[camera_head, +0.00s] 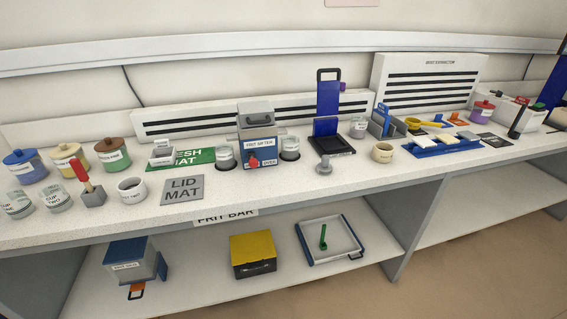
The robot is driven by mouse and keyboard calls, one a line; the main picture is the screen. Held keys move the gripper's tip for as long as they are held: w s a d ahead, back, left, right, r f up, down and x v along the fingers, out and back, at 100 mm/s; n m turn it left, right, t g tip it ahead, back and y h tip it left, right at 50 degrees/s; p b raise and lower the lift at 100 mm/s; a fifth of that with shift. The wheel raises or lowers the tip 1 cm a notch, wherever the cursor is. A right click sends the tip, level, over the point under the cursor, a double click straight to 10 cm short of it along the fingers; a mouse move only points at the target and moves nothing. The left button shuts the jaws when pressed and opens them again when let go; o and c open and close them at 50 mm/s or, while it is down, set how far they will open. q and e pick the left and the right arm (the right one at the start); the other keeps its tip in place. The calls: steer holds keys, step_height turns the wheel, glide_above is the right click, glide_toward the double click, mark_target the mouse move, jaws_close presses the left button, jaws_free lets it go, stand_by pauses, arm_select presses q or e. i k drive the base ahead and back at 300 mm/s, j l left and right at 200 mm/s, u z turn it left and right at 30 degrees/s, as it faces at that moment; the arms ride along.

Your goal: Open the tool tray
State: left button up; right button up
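No label reading tool tray is legible. A shallow white tray (352,253) with blue ends lies on the lower shelf, open at the top, with a green tool (323,237) in it and a small dark handle at its front right. A blue rack-like tray (433,151) with white pieces sits on the counter at the right. A dark box with a yellow top (252,247) stands on the lower shelf and looks shut. I cannot tell which of these is the tool tray. Neither of my grippers is in view.
The counter (230,205) holds lidded jars (110,154), cups, a red-handled scoop (84,176), a lid mat (184,190), a frit sifter box (258,145) and a tall blue stand (328,105). A blue-lidded bin (134,262) is on the lower shelf. A grey divider (418,230) splits the shelf space.

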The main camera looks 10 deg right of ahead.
mark_target(341, 243)
steer(key=z, duration=1)
